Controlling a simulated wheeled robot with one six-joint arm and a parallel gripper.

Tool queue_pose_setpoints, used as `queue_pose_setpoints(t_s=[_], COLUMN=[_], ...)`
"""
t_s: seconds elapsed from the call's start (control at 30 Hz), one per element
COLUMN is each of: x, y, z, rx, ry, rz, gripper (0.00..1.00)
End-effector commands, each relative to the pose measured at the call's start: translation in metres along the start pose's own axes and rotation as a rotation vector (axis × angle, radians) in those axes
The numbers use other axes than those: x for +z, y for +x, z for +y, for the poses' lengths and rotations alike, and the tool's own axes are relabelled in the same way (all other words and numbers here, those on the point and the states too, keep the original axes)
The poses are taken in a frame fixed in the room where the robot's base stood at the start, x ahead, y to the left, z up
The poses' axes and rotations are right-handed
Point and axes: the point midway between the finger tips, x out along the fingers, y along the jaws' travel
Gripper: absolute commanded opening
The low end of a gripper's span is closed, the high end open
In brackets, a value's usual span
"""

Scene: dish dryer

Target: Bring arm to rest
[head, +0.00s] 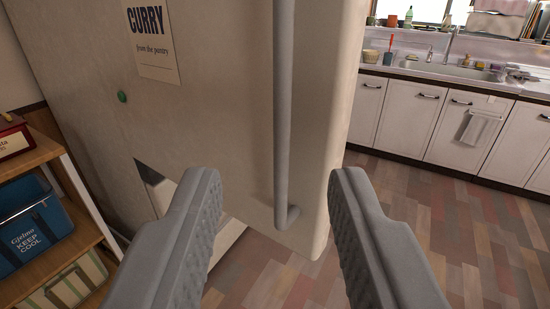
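My gripper (272,190) is in the lower middle of the view. Its two grey ridged fingers are spread wide apart with nothing between them. Behind them stands a large beige fridge-like door (220,110) with a long vertical grey handle (284,110). The handle's lower end shows in the gap between the fingers. I cannot tell how far the fingertips are from it, and I see no grip on it.
A wooden shelf (45,153) with a blue cooler box (30,222) stands at the left. White cabinets (405,118) and a sink (445,69) line the back right. The tiled floor (420,200) between is clear.

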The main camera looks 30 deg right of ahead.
Motion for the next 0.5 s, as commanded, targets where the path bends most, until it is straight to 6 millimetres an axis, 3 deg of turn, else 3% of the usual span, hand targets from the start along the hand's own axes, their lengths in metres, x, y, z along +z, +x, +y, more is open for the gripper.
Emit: queue_pose_setpoints(t_s=[0.17, 0.4, 0.5], x=[-0.014, -0.059, -0.069], y=[0.004, 0.005, -0.002], z=[0.005, 0.018, 0.021], rx=[-0.038, -0.241, -0.341], ry=[0.047, 0.172, 0.189], rz=[0.061, 0.261, 0.307], gripper=[0.35, 0.35, 0.35])
